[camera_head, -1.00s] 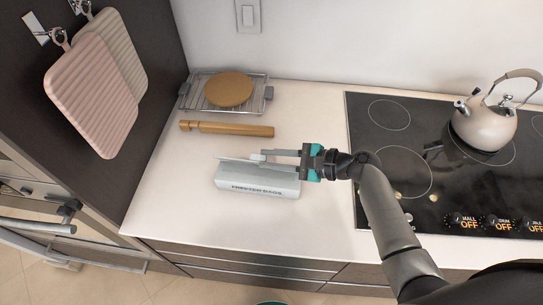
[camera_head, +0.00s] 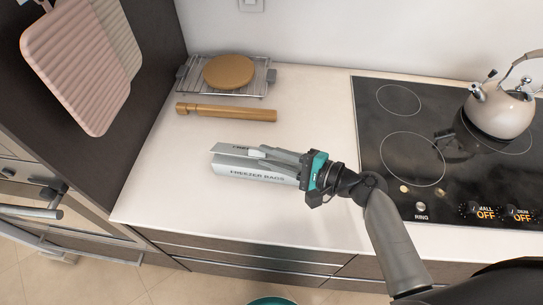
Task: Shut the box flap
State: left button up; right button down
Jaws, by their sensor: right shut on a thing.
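A long, pale grey box (camera_head: 238,170) lettered "FREEZER BAGS" lies on the light counter, in the middle of the head view. Its flap (camera_head: 229,149) runs along the far side and stands partly raised, with a gap to the box body at the left end. My right gripper (camera_head: 262,154) reaches in from the right and is shut, its fingers lying over the box's top at the flap. The fingers hide the right part of the flap, so their exact contact is hard to see. My left gripper is not in view.
A wooden rolling pin (camera_head: 226,113) lies behind the box, and a wire rack (camera_head: 191,82) with a round brown board (camera_head: 229,72) stands farther back. A black cooktop (camera_head: 395,150) with a kettle (camera_head: 498,112) is at the right. The counter left of the box is clear.

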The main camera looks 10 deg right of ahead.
dwell(0.4)
jog(key=c, duration=0.8)
grip_release()
jog(key=shift+o, duration=0.2)
jog(key=b+v, duration=0.1)
jog(key=v, duration=1.4)
jog(key=shift+s+r, duration=0.1)
jog(key=shift+c, duration=0.2)
